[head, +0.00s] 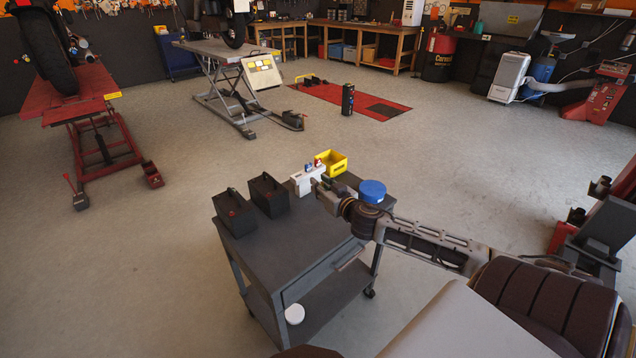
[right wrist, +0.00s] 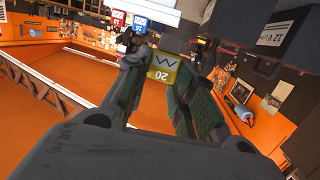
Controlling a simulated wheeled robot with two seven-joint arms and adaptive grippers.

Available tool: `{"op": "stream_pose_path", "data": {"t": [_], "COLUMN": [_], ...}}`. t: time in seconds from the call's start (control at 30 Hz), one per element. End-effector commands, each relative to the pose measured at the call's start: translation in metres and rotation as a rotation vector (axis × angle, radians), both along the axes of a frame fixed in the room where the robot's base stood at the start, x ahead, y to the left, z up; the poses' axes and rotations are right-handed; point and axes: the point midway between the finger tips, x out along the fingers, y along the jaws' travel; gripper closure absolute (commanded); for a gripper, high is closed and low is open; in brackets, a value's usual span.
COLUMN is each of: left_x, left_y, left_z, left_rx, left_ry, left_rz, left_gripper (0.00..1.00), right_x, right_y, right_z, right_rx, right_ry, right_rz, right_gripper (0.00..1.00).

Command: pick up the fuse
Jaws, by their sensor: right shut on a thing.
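My right gripper (right wrist: 160,70) is shut on a yellow fuse (right wrist: 164,68) marked 20, seen between the two fingertips in the right wrist view. In the head view my right gripper (head: 322,184) is over the cart, beside a white box (head: 302,182); the held fuse is too small to make out there. A red fuse (right wrist: 118,18) and a blue fuse (right wrist: 140,22) show beyond the fingers, by the white box (right wrist: 155,8). My left gripper is not in view.
The dark cart (head: 290,250) also carries two black batteries (head: 234,212) (head: 268,195), a yellow bin (head: 331,162) and a blue round thing (head: 372,190). A red motorcycle lift (head: 95,95) and a grey lift (head: 225,50) stand behind. The floor around the cart is clear.

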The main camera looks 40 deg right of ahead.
Motion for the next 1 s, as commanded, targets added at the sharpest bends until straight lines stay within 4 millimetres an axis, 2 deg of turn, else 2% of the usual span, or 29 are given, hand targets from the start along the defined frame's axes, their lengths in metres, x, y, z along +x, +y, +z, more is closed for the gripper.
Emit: {"op": "stream_pose_path", "data": {"t": [0.4, 1.0], "left_x": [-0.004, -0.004], "left_y": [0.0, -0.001], "left_z": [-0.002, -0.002], "left_rx": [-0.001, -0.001], "left_ry": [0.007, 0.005], "left_rz": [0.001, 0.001], "left_gripper": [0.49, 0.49], "right_x": [-0.022, -0.024], "right_y": [0.003, 0.003], "right_z": [0.0, 0.001], "right_rx": [0.0, -0.001], "right_ry": [0.0, -0.001], "right_rz": [0.001, 0.0], "right_gripper": [0.89, 0.89]}}
